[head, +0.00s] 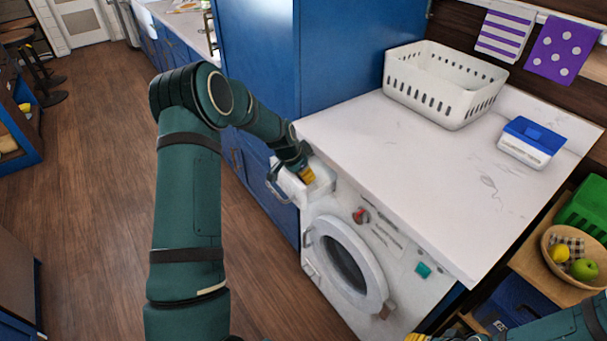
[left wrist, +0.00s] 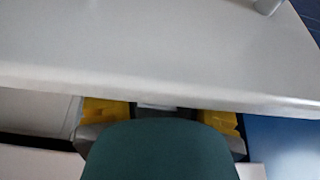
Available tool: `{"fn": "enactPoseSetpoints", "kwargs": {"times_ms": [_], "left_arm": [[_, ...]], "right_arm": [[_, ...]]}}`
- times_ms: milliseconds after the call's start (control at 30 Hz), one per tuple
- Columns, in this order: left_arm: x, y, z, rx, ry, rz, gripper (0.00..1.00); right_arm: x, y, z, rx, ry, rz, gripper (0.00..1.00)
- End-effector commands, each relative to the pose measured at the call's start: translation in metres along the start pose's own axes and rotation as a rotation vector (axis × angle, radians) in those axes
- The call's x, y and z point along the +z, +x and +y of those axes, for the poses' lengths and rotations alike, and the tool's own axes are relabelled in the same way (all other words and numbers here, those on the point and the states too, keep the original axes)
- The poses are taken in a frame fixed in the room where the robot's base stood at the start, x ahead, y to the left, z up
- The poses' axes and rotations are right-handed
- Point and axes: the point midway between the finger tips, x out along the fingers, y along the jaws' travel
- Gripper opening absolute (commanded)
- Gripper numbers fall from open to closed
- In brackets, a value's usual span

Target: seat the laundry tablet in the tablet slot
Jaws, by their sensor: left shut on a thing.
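A white drawer (head: 291,186) stands pulled out at the upper left of the washing machine (head: 388,245), under the counter edge. My left gripper (head: 306,174) reaches down over this drawer, with a yellow fingertip at its inside. In the left wrist view, the yellow fingers of my left gripper (left wrist: 162,116) stand apart, with a small pale strip between them; my arm hides most of the gap. The laundry tablet is not clearly visible, and the tablet slot is hidden by the gripper. My right gripper (head: 432,337) is cut off at the bottom edge.
The white counter (head: 400,150) overhangs close beside my left gripper. On it stand a white basket (head: 440,88) and a blue-lidded box (head: 530,142). A tall blue cabinet (head: 330,50) rises behind. The round door of the washer looks closed. A fruit bowl (head: 560,270) sits at right.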

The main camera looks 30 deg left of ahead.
Motion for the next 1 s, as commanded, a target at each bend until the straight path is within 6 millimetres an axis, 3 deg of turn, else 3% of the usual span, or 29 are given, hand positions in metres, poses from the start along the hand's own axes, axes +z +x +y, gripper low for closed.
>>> {"fn": "enactPoseSetpoints", "kwargs": {"times_ms": [333, 367, 400, 433, 833, 1000], "left_arm": [[0.001, 0.003, 0.0, -0.001, 0.0, 0.001, 0.08], [0.001, 0.003, 0.0, 0.0, 0.0, 0.001, 0.41], [0.0, 0.002, 0.0, 0.0, 0.0, 0.001, 0.55], [0.0, 0.002, 0.0, 0.0, 0.0, 0.001, 0.58], [-0.002, -0.003, 0.0, 0.0, 0.001, 0.001, 0.58], [-0.002, -0.031, -0.001, -0.003, 0.0, 0.003, 0.58]], "right_arm": [[0.0, 0.004, 0.002, 0.0, 0.0, 0.002, 0.47], [0.0, 0.003, 0.001, 0.0, 0.0, 0.002, 0.47], [0.0, 0.003, 0.001, 0.0, 0.0, 0.002, 0.47], [0.0, 0.003, 0.001, 0.0, 0.0, 0.002, 0.47], [0.0, -0.002, -0.001, 0.0, 0.0, 0.0, 0.47], [0.0, -0.006, -0.002, 0.0, 0.0, -0.002, 0.47]]}}
